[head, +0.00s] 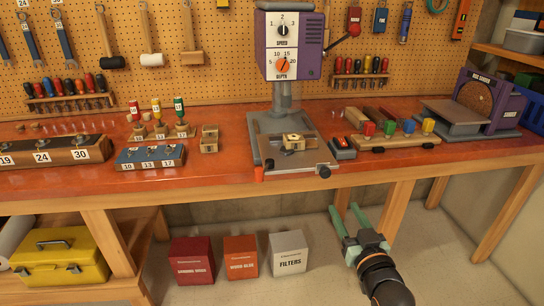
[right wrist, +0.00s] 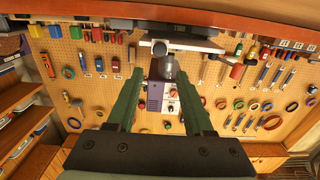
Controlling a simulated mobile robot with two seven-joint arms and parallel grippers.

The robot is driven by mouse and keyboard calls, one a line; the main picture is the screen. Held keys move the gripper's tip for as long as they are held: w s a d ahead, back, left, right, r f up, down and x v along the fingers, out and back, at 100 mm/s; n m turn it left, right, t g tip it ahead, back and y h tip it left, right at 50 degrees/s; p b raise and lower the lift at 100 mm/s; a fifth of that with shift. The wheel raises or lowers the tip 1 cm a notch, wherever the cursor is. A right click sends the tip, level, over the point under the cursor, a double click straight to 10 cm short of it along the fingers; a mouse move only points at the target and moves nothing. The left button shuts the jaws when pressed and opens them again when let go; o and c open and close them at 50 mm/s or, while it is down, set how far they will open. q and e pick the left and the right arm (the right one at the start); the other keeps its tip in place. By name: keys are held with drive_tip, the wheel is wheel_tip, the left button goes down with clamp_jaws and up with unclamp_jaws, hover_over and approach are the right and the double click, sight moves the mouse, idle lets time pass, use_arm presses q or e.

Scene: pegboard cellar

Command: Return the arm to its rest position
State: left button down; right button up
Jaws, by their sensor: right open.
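My right gripper (head: 345,208) is in front of the workbench, below the level of its top and right of the drill press. Its two green fingers are apart and point up and toward the bench, with nothing between them. The right wrist view shows the same open gripper (right wrist: 160,76), its fingers empty, with the drill press and pegboard beyond. My right arm comes in from the bottom right of the head view. My left gripper and arm are not in view.
The workbench (head: 220,177) spans the view, carrying the drill press (head: 290,45), a disc sander (head: 490,98) and small blocks and racks. Bench legs stand near my right arm. Red, orange and white boxes (head: 290,254) and a yellow toolbox (head: 62,262) are under the bench.

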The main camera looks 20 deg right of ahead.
drive_tip(key=s+a+f+n+g+y+p, duration=0.2)
drive_tip(key=s+a+f+g+y+p, duration=0.1)
drive_tip(key=s+a+f, duration=0.5)
drive_tip(key=s+a+f+n+g+y+p, duration=0.2)
drive_tip(key=s+a+f, duration=0.7)
drive_tip(key=f, duration=0.5)
drive_tip(key=a+g+y+p, duration=0.1)
drive_tip(key=g+p, duration=0.1)
drive_tip(key=g, duration=0.1)
drive_tip(key=shift+s+f+n+y, duration=0.2)
drive_tip(key=shift+f+n+y, duration=0.05)
drive_tip(key=shift+n+y, duration=0.15)
